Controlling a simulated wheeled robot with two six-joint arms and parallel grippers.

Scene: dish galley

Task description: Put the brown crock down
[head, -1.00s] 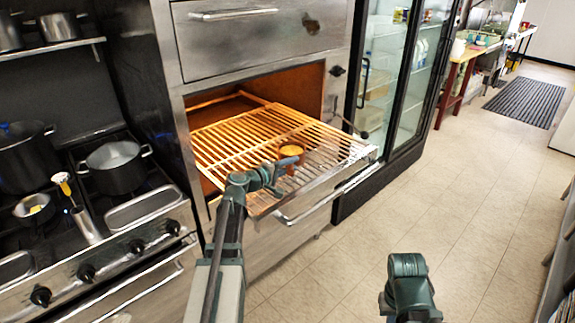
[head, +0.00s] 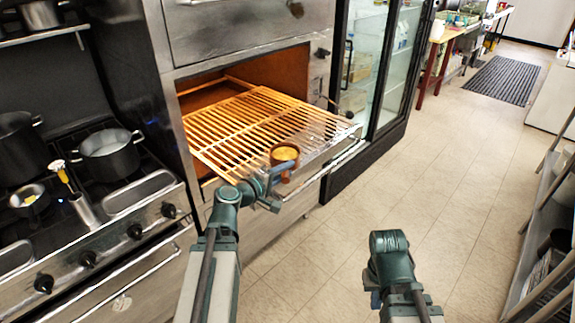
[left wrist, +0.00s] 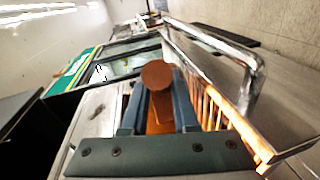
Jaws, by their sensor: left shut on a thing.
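The brown crock (head: 285,153) is a small round pot with yellowish contents, in the middle of the head view. My left gripper (head: 280,174) is shut on it from the near side. The crock appears upright near the front edge of the pulled-out oven rack (head: 232,130); I cannot tell whether it is clear of the rack. In the left wrist view a brown round-ended part of the crock (left wrist: 157,75) shows between the two fingers. My right arm (head: 390,255) is at the lower right, over the floor; its fingers cannot be made out.
The rack's slats are otherwise bare. A stove (head: 110,205) with a grey pot (head: 110,155) and a small pan (head: 30,200) stands left. A glass-door fridge (head: 375,60) stands right of the oven. Open tiled floor lies right, with a shelf unit (head: 545,235) at the right edge.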

